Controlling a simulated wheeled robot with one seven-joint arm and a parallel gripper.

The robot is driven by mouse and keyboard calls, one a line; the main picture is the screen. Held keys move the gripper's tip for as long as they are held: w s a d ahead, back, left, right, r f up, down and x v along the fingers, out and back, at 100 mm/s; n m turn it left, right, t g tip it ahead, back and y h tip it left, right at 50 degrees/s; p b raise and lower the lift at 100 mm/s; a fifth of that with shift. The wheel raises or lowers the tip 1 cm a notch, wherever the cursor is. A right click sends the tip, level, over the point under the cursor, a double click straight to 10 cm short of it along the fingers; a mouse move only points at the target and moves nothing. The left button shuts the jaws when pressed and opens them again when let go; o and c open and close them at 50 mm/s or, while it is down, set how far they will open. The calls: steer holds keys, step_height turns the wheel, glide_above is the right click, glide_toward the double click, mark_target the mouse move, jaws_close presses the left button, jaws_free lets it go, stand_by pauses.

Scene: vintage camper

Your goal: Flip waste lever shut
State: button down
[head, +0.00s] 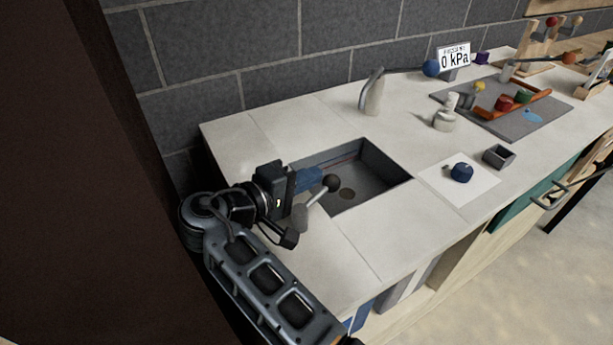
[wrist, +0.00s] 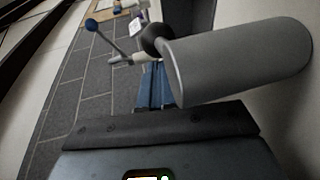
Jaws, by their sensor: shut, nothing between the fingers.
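The waste lever stands at the near left edge of the sink. It has a grey cylindrical base (head: 300,218) and a thin rod tilted up to the right, ending in a dark ball knob (head: 331,183). My gripper (head: 314,178) has its blue fingers shut with nothing between them, just left of the knob. In the wrist view the grey base (wrist: 240,62) looms close on the right, and the dark knob (wrist: 154,38) shows past the tips of the blue fingers (wrist: 155,88). I cannot tell whether the fingers touch the lever.
The sink (head: 372,178) is a sunken grey basin with a drain. A grey tap (head: 373,94) with a blue-ball lever (head: 431,68) stands behind it. A dark blue knob (head: 461,171) and a small grey box (head: 498,157) sit right.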

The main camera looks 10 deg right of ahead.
stand_by(0.3)
step_height(320, 180, up, 4)
steer(key=shift+r+b, duration=0.15)
steer(key=shift+b, duration=0.15)
steer(key=s+d+r, duration=0.4)
steer(key=d+r, duration=0.2)
steer(key=d, duration=0.5)
steer(key=shift+r, duration=0.35)
steer(key=shift+s, duration=0.2)
